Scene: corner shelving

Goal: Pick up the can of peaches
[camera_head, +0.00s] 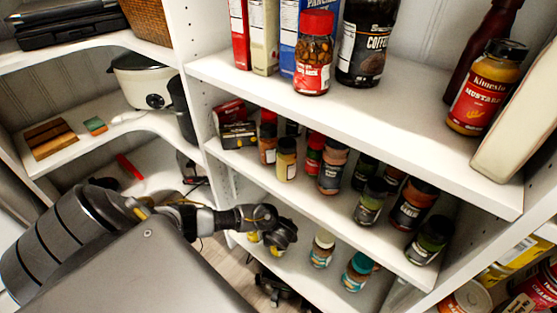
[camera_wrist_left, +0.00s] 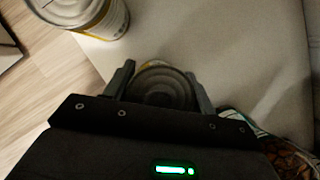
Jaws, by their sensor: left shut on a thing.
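My left gripper (camera_head: 281,234) is low at the left end of the lowest visible shelf in the head view. In the left wrist view its two fingers (camera_wrist_left: 161,74) are shut on a can (camera_wrist_left: 160,88) with a round metal top. The can's label is almost all hidden, so I cannot read that it is peaches. A second can (camera_wrist_left: 104,18) with a yellow and white label stands at the upper left of the wrist view, apart from the gripper. In the head view small yellow patches show beside the gripper, mostly covered by it. My right gripper is not in view.
Spice jars (camera_head: 286,160) stand on the shelf (camera_head: 330,208) above the gripper. Jars (camera_head: 322,250) stand to its right on the lower shelf. Shelf surface beyond the held can is bare.

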